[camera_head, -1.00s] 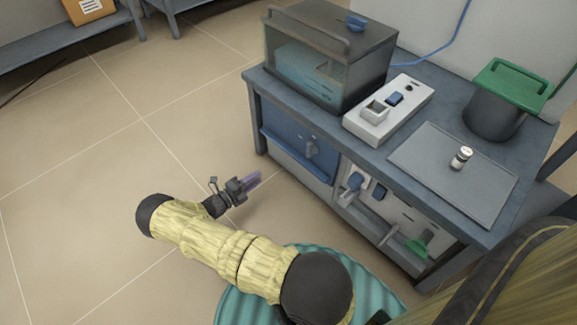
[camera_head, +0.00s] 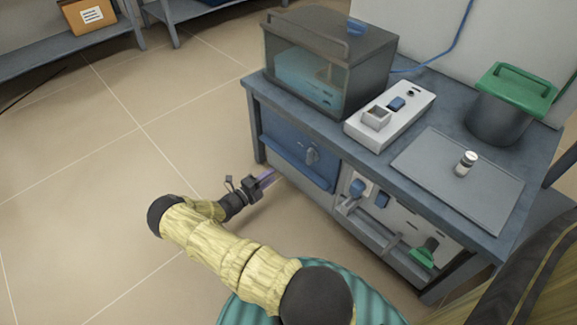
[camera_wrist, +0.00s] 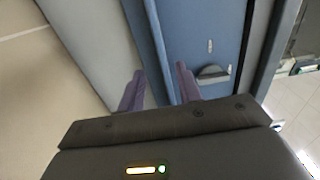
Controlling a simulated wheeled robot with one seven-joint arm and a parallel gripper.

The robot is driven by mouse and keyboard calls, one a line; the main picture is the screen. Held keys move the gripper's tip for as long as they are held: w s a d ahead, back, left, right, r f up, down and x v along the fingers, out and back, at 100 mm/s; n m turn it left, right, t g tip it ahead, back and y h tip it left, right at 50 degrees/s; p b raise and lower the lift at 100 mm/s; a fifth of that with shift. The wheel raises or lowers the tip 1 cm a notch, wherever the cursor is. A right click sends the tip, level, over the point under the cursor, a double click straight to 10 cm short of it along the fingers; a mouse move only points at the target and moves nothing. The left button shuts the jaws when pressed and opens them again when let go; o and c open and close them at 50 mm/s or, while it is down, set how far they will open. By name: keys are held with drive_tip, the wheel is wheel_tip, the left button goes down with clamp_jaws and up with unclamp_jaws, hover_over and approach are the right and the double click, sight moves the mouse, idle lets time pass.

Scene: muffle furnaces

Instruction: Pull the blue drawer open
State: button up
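The drawer looks closed. In the wrist view the blue front (camera_wrist: 195,30) fills the middle, with the dark handle (camera_wrist: 212,73) just beyond the right finger. My gripper (camera_head: 268,178) is in front of the drawer, low and left of the handle. In the wrist view my gripper (camera_wrist: 160,85) has its two purple fingers apart with nothing between them.
A glass-sided tank (camera_head: 315,75) stands on the bench above the drawer. Beside it are a white control box (camera_head: 390,115), a grey mat with a small jar (camera_head: 466,163), and a green-lidded pot (camera_head: 500,115). Knobs and a green handle (camera_head: 422,256) are on the right front. Floor to the left is clear.

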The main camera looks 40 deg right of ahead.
sight(289, 162)
drive_tip(key=d+b, duration=0.1)
drive_tip(key=d, duration=0.2)
drive_tip(key=d+b, duration=0.1)
drive_tip(key=d, duration=0.2)
drive_tip(key=d+b, duration=0.1)
drive_tip(key=d, duration=0.3)
drive_tip(key=shift+w+d+b, duration=0.1)
drive_tip(key=shift+w+b, duration=0.3)
clamp_jaws()
